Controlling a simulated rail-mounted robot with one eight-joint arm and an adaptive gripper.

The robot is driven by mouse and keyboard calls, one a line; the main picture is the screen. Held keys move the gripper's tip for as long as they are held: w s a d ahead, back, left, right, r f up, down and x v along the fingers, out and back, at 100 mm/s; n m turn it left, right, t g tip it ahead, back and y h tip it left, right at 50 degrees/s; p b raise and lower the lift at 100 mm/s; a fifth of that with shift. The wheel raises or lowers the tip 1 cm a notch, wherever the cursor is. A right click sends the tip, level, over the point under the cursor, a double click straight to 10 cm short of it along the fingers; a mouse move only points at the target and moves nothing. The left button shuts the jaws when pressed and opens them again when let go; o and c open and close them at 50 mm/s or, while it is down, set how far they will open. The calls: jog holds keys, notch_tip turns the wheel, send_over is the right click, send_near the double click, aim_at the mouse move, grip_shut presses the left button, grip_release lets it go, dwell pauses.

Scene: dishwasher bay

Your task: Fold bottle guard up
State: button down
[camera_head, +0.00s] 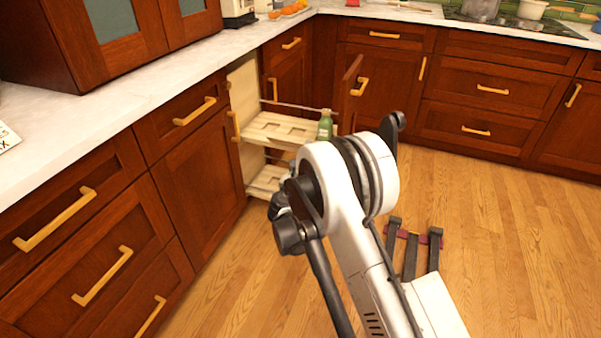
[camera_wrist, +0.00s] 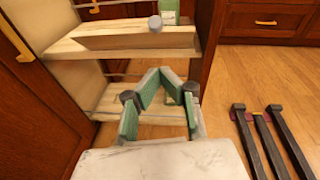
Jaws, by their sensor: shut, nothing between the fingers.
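A pull-out rack (camera_head: 243,118) stands out from the cabinet run, with an upper and a lower wooden shelf. A green bottle (camera_head: 325,126) stands at the right end of the upper shelf; its lower part shows at the top of the wrist view (camera_wrist: 169,10). A wooden board (camera_wrist: 140,37) lies along the side of the upper shelf, with a grey round knob above it. I cannot tell for sure whether this board is the bottle guard. My gripper (camera_wrist: 160,74), with green fingers, is shut and empty, below the board and in front of the lower shelf (camera_wrist: 150,112).
Thin metal rails (camera_head: 298,106) run along the rack. The rack's dark front panel (camera_head: 348,95) stands at its outer end. Closed drawers (camera_head: 95,235) line the left. A dark three-bar object (camera_head: 412,250) is on the floor at right. The wooden floor (camera_head: 500,230) is otherwise clear.

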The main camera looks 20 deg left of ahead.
aim_at(297, 143)
jog(key=w+a+r+b, duration=0.1)
jog(key=w+b, duration=0.1)
jog(key=w, duration=0.6)
jog(key=shift+w+a+r+b, duration=0.2)
jog(key=shift+w+b, duration=0.2)
jog(key=shift+r, duration=0.1)
jog(key=shift+w+r+g+p, duration=0.1)
jog(key=shift+r+g+p, duration=0.05)
jog(key=shift+g+p, duration=0.25)
